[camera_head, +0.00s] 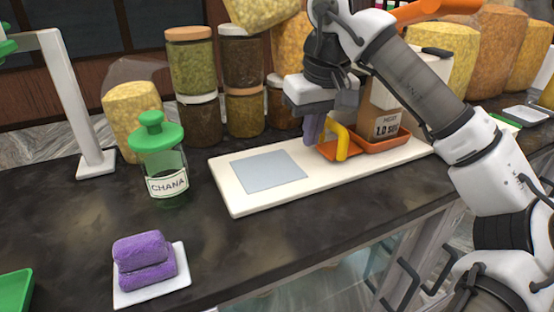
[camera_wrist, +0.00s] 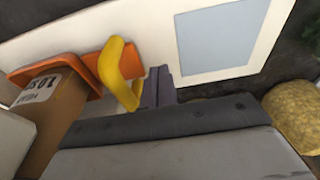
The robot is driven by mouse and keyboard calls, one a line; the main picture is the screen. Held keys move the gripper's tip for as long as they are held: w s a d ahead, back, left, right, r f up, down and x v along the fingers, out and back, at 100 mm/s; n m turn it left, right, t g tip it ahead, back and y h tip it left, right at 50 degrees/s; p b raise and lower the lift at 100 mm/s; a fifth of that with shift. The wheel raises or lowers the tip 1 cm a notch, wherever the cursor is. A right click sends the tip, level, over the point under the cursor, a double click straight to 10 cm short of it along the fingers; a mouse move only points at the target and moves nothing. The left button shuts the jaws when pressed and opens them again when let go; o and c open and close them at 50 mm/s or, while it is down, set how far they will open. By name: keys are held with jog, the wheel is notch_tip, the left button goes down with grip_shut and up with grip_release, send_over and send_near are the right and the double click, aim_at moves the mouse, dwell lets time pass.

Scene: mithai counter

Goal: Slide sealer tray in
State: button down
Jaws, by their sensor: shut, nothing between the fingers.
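The orange sealer tray (camera_head: 385,142) lies on a long white base board (camera_head: 240,203), toward its right end. A yellow handle (camera_head: 342,141) stands up at the tray's left end; the handle also shows in the wrist view (camera_wrist: 115,68). A brown labelled box (camera_head: 385,122) sits on the tray, and the box also shows in the wrist view (camera_wrist: 50,105). My gripper (camera_head: 313,130) is shut and empty, pointing down just left of the handle. In the wrist view its fingertips (camera_wrist: 158,80) are close beside the handle. I cannot tell if they touch it.
A grey-blue square (camera_head: 268,171) on the board's left part is bare. A green-lidded chana jar (camera_head: 162,170) stands left of the board. A small white plate with purple cloths (camera_head: 145,262) is at the front left. Stacked jars (camera_head: 240,85) and full bags line the back.

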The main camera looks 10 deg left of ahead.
jog(key=shift+s+a, duration=0.4)
jog(key=shift+a, duration=0.15)
jog(key=w+a+v, duration=0.1)
jog(key=v, duration=0.7)
jog(key=shift+w+r, duration=0.2)
jog(key=shift+r, duration=0.4)
jog(key=shift+f, duration=0.1)
